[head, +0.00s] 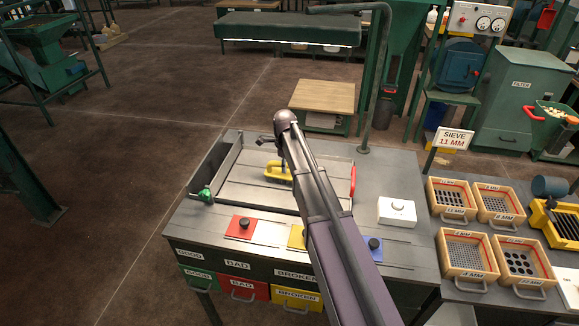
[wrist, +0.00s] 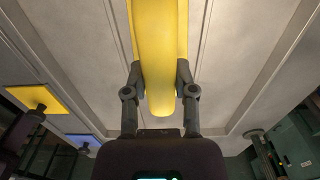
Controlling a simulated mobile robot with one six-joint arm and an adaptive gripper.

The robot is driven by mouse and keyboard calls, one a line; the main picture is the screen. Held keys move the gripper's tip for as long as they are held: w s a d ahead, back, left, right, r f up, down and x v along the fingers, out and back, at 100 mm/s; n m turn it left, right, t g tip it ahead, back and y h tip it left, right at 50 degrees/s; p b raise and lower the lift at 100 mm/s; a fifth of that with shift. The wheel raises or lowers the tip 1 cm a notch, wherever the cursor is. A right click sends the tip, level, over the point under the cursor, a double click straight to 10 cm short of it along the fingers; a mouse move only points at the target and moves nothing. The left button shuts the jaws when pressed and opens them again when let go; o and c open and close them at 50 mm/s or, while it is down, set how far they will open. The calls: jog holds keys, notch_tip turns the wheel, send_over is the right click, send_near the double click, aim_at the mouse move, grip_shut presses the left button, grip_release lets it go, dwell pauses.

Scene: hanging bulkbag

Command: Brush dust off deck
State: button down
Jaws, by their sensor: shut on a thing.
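The yellow tool (head: 275,172), which seems to be the brush, stands on the grey deck (head: 240,190) near its middle. In the wrist view its yellow handle (wrist: 160,50) runs up between my fingers, and my gripper (wrist: 159,78) is shut on it, one finger on each side. In the head view my arm hides most of my gripper and part of the tool. Bristles are not visible. The deck (wrist: 85,45) shows long grooves in the wrist view. I cannot make out dust on it.
Red (head: 241,227), yellow (head: 296,237) and blue (head: 369,250) knobbed plates line the deck's near side. A green knob (head: 205,193) is at left, a red handle (head: 352,179) at right. A white knobbed box (head: 397,211) and several sieves stand further right. Labelled drawers (head: 237,265) are below.

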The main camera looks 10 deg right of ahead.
aim_at(273, 162)
jog(key=shift+w+a, duration=0.2)
jog(key=shift+a, duration=0.25)
jog(key=shift+a, duration=0.1)
jog(key=shift+w+a, duration=0.3)
jog(key=shift+a, duration=0.45)
jog(key=shift+w+a, duration=0.25)
jog(key=shift+a, duration=0.5)
jog(key=shift+w+a, duration=0.35)
jog(key=shift+a, duration=0.45)
jog(key=shift+w+a, duration=0.3)
jog(key=shift+a, duration=0.45)
jog(key=shift+r, duration=0.1)
notch_tip(273, 162, up, 6)
jog(key=p, duration=0.6)
